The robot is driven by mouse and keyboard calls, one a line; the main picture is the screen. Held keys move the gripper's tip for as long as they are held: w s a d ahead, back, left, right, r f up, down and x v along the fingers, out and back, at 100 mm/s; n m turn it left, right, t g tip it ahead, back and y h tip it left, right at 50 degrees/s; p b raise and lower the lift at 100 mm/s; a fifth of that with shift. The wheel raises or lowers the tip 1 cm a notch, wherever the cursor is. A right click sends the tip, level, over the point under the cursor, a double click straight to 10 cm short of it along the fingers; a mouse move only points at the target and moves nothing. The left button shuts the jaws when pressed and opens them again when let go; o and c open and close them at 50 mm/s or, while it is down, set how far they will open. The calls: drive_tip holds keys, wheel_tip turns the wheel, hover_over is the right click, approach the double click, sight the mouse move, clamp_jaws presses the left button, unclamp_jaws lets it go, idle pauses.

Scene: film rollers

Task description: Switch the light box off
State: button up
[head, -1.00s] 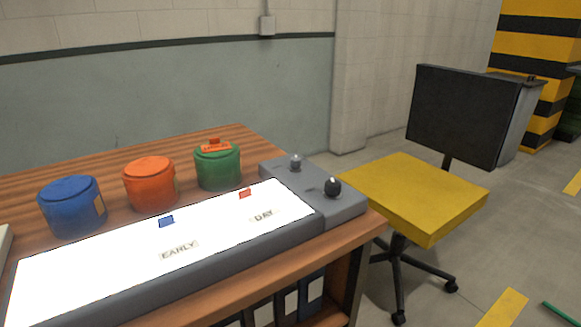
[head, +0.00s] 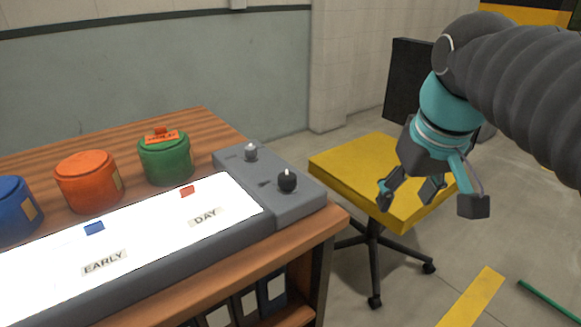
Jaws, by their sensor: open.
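The light box (head: 150,268) lies along the front of the wooden table, its white panel glowing bright. A grey control block at its right end carries a black knob (head: 287,180) in front and a smaller grey knob (head: 251,152) behind. The labels EARLY (head: 104,262) and DAY (head: 205,217) lie on the panel, with a blue tab (head: 94,228) and a red tab (head: 187,191) above them. My gripper (head: 428,200) is open and empty. It hangs to the right of the control block, in front of the yellow chair, apart from the knobs.
Blue (head: 15,210), orange (head: 88,182) and green (head: 165,157) lidded pots stand behind the panel. The yellow-seated chair (head: 345,165) stands right of the table (head: 60,150). Dark binders (head: 246,306) sit under the tabletop. The space above the control block is clear.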

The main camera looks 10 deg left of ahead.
drive_tip(key=w+a+r+n+g, duration=0.2)
drive_tip(key=w+a+r+n, duration=0.25)
drive_tip(key=a+r, duration=0.5)
drive_tip(key=n+g, duration=0.1)
drive_tip(key=n, duration=0.2)
approach(287, 175)
drive_tip(key=shift+m+h, duration=0.25)
drive_tip(key=shift+h, duration=0.15)
drive_tip(key=f+b, duration=0.1)
drive_tip(key=f, duration=0.2)
drive_tip(key=f+b, duration=0.2)
drive_tip(key=f, duration=0.1)
drive_tip(key=f+b, duration=0.1)
drive_tip(key=f, duration=0.2)
drive_tip(key=shift+w+a+f+b, duration=0.1)
drive_tip(key=shift+a+b, duration=0.25)
drive_tip(key=c, duration=1.1)
